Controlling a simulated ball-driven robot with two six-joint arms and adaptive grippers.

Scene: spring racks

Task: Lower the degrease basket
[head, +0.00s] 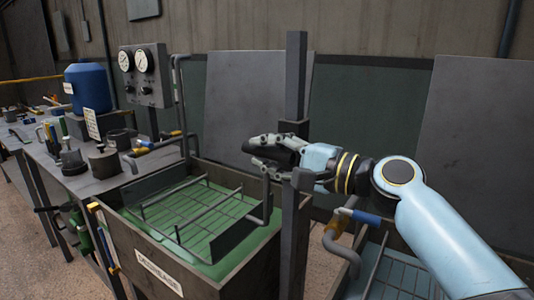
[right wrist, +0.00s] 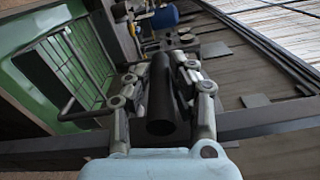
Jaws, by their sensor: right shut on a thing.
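The degrease basket (head: 192,212) is a dark wire rack with raised side rails, inside a dark tank (head: 215,283) labelled DEGREASE. Green liquid (head: 215,268) shows through and around its wires; I cannot tell exactly how deep it sits. A bent rod at the basket's right end rises toward a carriage on the upright post (head: 296,80). My right gripper (head: 262,150) is shut on a dark cylindrical handle (right wrist: 162,95) beside the post. The basket (right wrist: 85,50) also shows at upper left in the right wrist view. My left gripper is not in view.
A second tank with a wire rack (head: 398,278) lies to the right, with a blue-handled pipe valve (head: 362,216) near it. A gauge panel (head: 145,75) and a cluttered bench (head: 85,180) with a blue drum (head: 88,88) stand left. Grey panels stand behind.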

